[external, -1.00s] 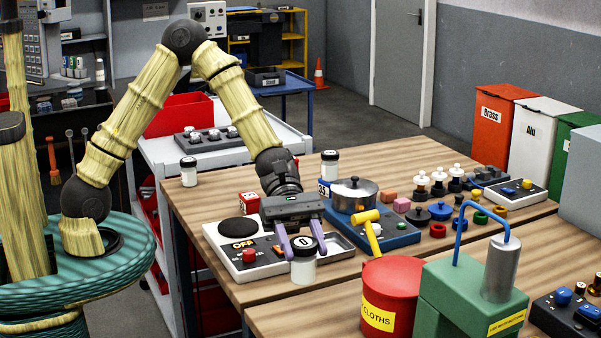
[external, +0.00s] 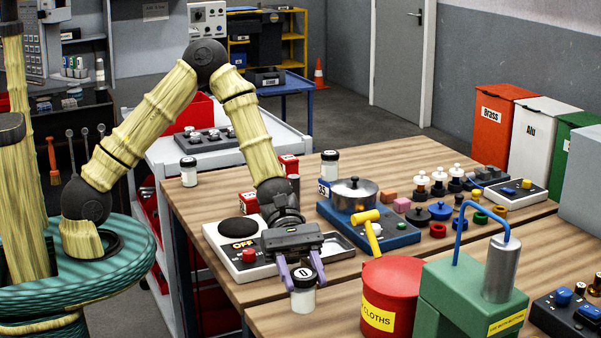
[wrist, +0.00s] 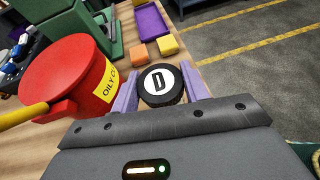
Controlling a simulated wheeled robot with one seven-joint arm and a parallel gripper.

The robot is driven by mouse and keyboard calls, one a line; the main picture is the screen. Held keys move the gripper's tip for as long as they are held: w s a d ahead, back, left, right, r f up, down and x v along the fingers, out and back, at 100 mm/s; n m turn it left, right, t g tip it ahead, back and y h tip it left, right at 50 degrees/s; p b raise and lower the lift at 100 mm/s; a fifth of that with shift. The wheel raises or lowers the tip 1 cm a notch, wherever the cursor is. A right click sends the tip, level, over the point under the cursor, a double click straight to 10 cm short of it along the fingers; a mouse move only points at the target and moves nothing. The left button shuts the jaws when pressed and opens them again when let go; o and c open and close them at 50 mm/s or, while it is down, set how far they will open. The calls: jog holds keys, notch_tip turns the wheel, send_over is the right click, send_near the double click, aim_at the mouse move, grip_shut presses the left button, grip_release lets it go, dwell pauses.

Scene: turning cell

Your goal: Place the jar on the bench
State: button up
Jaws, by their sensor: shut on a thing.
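The jar (external: 303,298) is a small white pot with a black lid.
The red oily-cloths bin (external: 392,295) stands to the right of the jar. Similar jars stand at the back left (external: 188,172) and back middle (external: 329,165).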

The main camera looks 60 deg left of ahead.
aim_at(303, 290)
jog(key=shift+f, duration=1.75)
jog(key=shift+f, duration=0.1)
jog(key=o, duration=1)
jog(key=shift+r, duration=0.2)
jog(key=v, duration=1.2)
jog(key=shift+f, duration=0.15)
